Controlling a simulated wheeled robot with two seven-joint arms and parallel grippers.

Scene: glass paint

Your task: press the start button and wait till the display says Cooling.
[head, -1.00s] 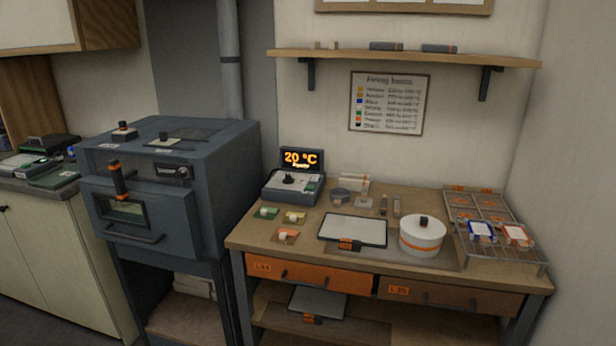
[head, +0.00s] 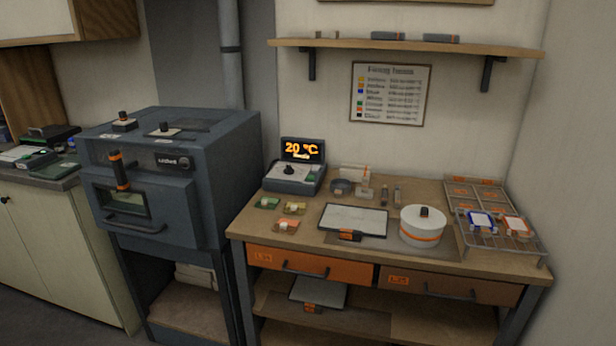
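The control unit (head: 294,179) stands at the back left of the wooden workbench, with a dark knob on its grey top. Its display (head: 302,150) is lit orange and reads 20 °C, with a smaller word beneath it that looks like "Ready" but is blurred. I cannot make out which part of the unit is the start button. The dark blue-grey kiln (head: 180,190) stands left of the bench with its front door shut. Neither of my grippers shows in the head view.
The bench holds a white tray (head: 353,220), a white round pot (head: 422,228), small coloured pieces (head: 287,226) and a wire rack (head: 500,243) with two framed glass pieces. A shelf (head: 400,46) hangs above. A pale cabinet (head: 60,250) stands at the left.

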